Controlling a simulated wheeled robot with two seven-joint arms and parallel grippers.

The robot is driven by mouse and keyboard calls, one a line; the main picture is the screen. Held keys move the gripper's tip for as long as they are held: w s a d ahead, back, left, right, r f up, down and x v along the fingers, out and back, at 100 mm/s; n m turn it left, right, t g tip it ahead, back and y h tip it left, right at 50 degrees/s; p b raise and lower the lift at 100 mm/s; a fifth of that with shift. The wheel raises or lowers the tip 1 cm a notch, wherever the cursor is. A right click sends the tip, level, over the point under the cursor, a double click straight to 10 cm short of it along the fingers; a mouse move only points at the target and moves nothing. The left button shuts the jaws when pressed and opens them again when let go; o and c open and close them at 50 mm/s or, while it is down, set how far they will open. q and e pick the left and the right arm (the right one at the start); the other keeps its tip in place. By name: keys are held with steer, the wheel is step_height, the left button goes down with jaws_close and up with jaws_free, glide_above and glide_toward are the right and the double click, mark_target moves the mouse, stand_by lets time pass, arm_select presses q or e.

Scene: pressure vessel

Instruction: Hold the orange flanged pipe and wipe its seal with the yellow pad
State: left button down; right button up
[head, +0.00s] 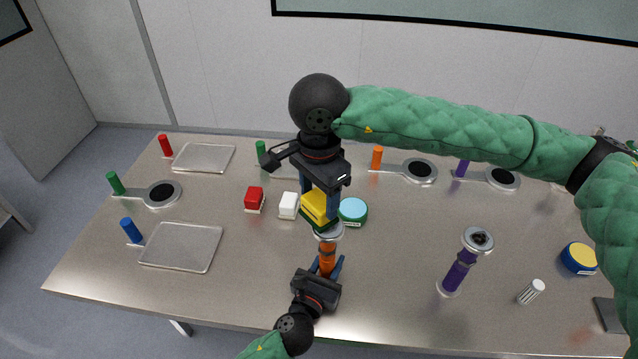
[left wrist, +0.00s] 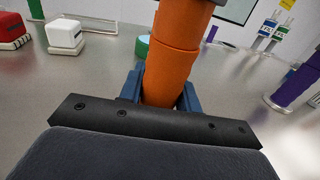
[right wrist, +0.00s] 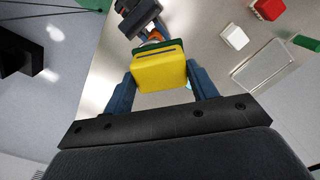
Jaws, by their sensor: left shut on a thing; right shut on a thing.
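The orange flanged pipe (head: 327,259) stands roughly upright above the near middle of the table. My left gripper (head: 329,270) is shut around its orange body, which also fills the middle of the left wrist view (left wrist: 172,65). My right gripper (head: 318,200) comes down from above and is shut on the yellow pad (head: 315,206), which has a dark green underside. In the right wrist view the pad (right wrist: 158,70) sits between the blue fingers (right wrist: 160,88). The pad is right over the pipe's top flange (head: 329,232); I cannot tell whether they touch. The seal is hidden under the pad.
A red block (head: 254,198), a white block (head: 288,205) and a teal round tin (head: 353,210) lie close by. A purple flanged pipe (head: 460,268) stands to the right. Metal trays (head: 182,247) lie left. The table's front middle-left is clear.

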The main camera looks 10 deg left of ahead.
step_height(320, 180, down, 2)
steer(key=shift+f, duration=0.1)
steer(key=shift+d, duration=0.4)
steer(key=shift+c, duration=0.4)
steer(key=shift+d+f, duration=0.25)
steer(key=shift+d, duration=0.1)
steer(key=shift+s+d, duration=0.15)
steer(key=shift+d, duration=1.05)
steer(key=shift+a, duration=2.05)
steer(key=shift+d+r, duration=0.15)
steer(key=shift+r, duration=4.05)
arm_select(q)
steer(key=c, duration=0.9)
jaws_free()
steer(key=shift+s, duration=0.1)
